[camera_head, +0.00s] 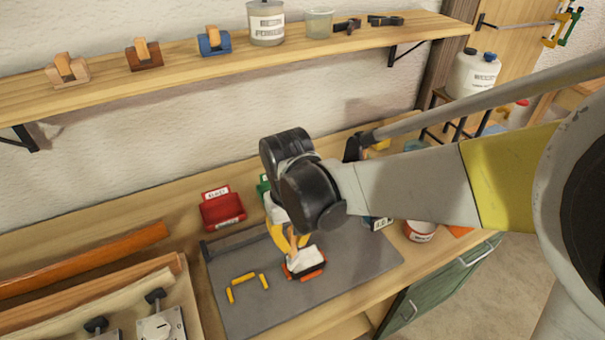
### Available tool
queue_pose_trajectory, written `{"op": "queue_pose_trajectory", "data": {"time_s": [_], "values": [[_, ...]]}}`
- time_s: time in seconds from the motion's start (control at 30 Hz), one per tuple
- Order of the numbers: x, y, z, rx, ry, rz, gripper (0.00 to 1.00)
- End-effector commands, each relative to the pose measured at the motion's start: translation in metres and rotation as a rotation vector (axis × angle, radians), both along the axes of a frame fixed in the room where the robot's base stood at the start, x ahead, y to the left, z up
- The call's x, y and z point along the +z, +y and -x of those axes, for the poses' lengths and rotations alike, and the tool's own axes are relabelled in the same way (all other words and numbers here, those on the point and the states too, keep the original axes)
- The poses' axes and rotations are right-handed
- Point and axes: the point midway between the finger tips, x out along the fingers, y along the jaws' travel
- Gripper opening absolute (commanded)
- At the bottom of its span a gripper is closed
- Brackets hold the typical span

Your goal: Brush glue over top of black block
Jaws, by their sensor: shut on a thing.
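My gripper (290,247), with yellow fingers, points down over the grey mat on the bench. It is shut on what looks like a brush, whose pale, wide bristle end (307,259) shows just below the fingers. The black block (319,268) lies under the pale end, and only a dark edge of it shows, with orange pieces (312,274) around it. The pale end overlaps the block's top in the picture; I cannot tell whether they touch or whether glue is on it. My wrist hides the brush handle and part of the bench behind.
A red bin (222,208) stands behind the mat. A white-and-red tub (420,231) stands at the right. Clamping tools (158,325) are at the lower left. A wall shelf (110,86) runs above.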

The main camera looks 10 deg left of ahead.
Motion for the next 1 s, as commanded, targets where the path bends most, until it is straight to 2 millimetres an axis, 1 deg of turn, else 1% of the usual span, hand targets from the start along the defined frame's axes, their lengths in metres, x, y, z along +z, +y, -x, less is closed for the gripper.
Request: {"op": "queue_pose_trajectory", "data": {"time_s": [0.8, 1.0], "values": [[-0.017, 0.0, 0.0, 0.0, 0.0, 0.0, 0.0], [-0.016, -0.004, -0.002, -0.001, 0.0, 0.0, 0.0]]}}
